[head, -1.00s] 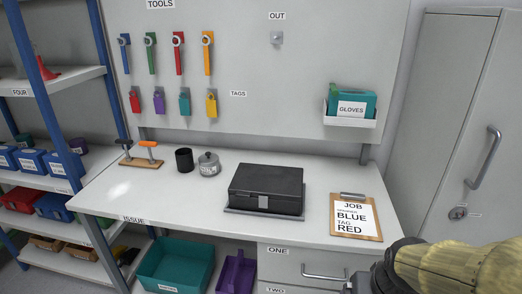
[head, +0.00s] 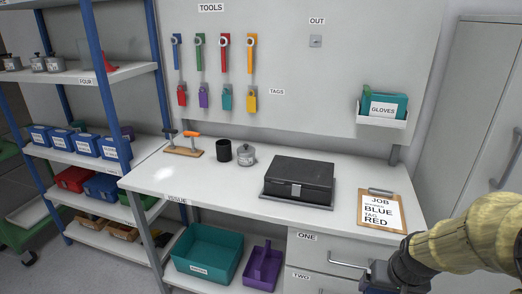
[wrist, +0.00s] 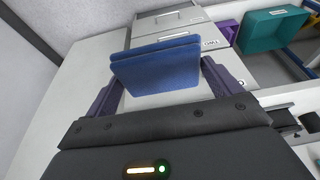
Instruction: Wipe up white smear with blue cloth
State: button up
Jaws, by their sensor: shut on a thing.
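A white smear (head: 163,174) lies on the left part of the white bench top, near the front left corner. In the wrist view my gripper (wrist: 160,80) is shut on the blue cloth (wrist: 158,66), a folded blue pad held between the two fingers. In the head view my arm reaches in at the lower right, in front of the drawers, and the cloth is not visible there. The gripper is well to the right of the smear and apart from the bench top.
A black case (head: 299,181), a lidded metal pot (head: 246,155), a black cup (head: 224,150), a wooden stand (head: 184,150) and a clipboard (head: 382,210) sit on the bench (head: 222,196). A shelf rack (head: 75,155) stands left. Teal (head: 207,252) and purple bins (head: 262,266) are below.

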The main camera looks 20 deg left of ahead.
jog(key=w+f, duration=0.7)
jog(key=f, duration=0.4)
jog(key=w+f, duration=0.7)
jog(key=f, duration=0.5)
jog(key=shift+w+a, duration=0.15)
jog(key=shift+a, duration=0.1)
